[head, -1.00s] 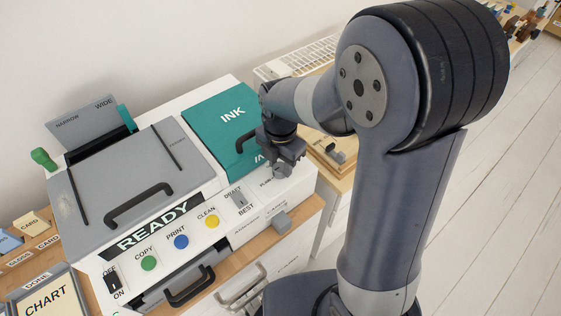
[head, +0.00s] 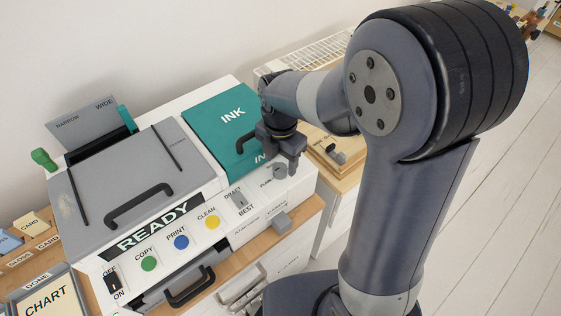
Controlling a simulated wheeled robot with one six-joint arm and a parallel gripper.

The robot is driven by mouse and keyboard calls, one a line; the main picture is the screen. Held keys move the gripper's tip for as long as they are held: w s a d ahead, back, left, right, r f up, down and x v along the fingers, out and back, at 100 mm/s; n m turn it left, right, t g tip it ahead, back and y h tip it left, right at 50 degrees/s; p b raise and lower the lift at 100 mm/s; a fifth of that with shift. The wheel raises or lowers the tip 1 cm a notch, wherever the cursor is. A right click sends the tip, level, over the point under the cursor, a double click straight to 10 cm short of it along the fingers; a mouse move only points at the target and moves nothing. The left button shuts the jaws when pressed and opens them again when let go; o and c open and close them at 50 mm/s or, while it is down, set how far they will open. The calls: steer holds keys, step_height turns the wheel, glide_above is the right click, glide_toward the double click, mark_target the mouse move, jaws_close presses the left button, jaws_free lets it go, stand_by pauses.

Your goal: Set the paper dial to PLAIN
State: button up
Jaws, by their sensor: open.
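The paper dial (head: 280,171) is a small grey round knob on the white front panel of the printer, at the right end of the row of controls. A small label, partly readable as PLAIN, is just left of it. My gripper (head: 283,161) is open, just above and behind the dial in the picture, with its fingers pointing down. It appears apart from the dial, though the gap is hard to judge. The dial's pointer direction is too small to tell, and its other labels are hidden or unreadable.
The teal INK lid (head: 222,118) is beside my gripper. A DRAFT/BEST switch (head: 241,202), a yellow CLEAN button (head: 212,222) and a READY display (head: 153,229) are to the left. A grey block (head: 282,222) juts out below the dial.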

mark_target(281, 166)
step_height(281, 166, up, 9)
stand_by(0.3)
step_height(281, 166, down, 11)
steer(key=shift+r, duration=0.15)
stand_by(0.5)
stand_by(0.5)
